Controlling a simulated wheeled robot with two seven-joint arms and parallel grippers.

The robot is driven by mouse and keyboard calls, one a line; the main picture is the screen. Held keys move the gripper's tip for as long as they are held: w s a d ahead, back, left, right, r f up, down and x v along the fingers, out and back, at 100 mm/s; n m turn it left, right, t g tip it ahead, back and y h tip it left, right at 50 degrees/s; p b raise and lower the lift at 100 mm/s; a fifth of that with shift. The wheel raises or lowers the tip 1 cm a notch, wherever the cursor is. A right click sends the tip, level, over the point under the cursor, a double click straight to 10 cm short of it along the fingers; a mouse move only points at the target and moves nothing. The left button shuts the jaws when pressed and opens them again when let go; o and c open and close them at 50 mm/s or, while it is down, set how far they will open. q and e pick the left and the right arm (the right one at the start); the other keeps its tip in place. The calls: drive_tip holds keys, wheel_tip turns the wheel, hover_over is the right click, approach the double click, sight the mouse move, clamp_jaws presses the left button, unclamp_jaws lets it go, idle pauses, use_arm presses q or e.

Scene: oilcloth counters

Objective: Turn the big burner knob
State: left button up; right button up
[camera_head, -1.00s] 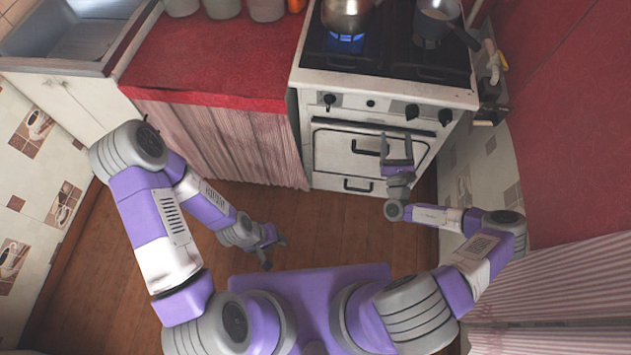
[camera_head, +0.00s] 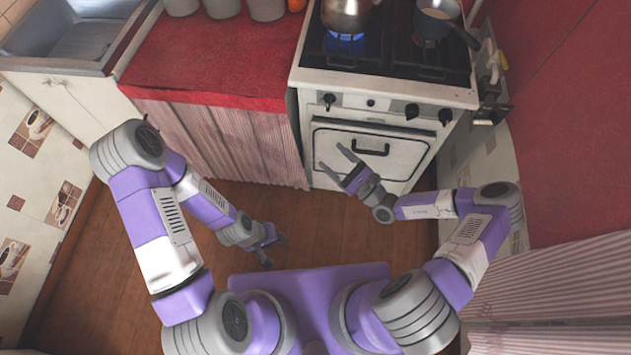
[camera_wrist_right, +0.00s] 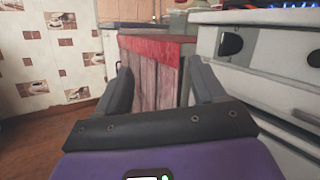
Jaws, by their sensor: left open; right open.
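The white stove (camera_head: 385,92) has black knobs on its front panel: one at the left (camera_head: 328,100), a small one near the middle (camera_head: 371,102) and two at the right, one (camera_head: 411,111) beside the other (camera_head: 445,116). I cannot tell which is the big burner knob. My right gripper (camera_head: 333,158) is open and empty in front of the oven door, below the left knob and apart from it. In the right wrist view its open fingers (camera_wrist_right: 160,90) face the curtained cabinet, with the stove front at the right. My left gripper (camera_head: 276,254) is open and empty, low over the floor.
A kettle (camera_head: 346,14) stands over a lit blue flame, and a pan (camera_head: 436,20) sits on the right burner. The oven handle (camera_head: 370,147) juts out near my right gripper. A red counter (camera_head: 215,60) adjoins the stove's left. Wooden floor (camera_head: 320,225) lies clear in front.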

drive_tip(key=s+a+f+n+g+y, duration=0.1)
drive_tip(key=s+a+n+g+y, duration=0.1)
drive_tip(key=s+a+n+g, duration=0.3)
drive_tip(key=shift+s+a+f+g+y, duration=0.35)
drive_tip(key=shift+s+a+g, duration=0.3)
drive_tip(key=shift+g, duration=0.45)
drive_tip(key=shift+w, duration=0.15)
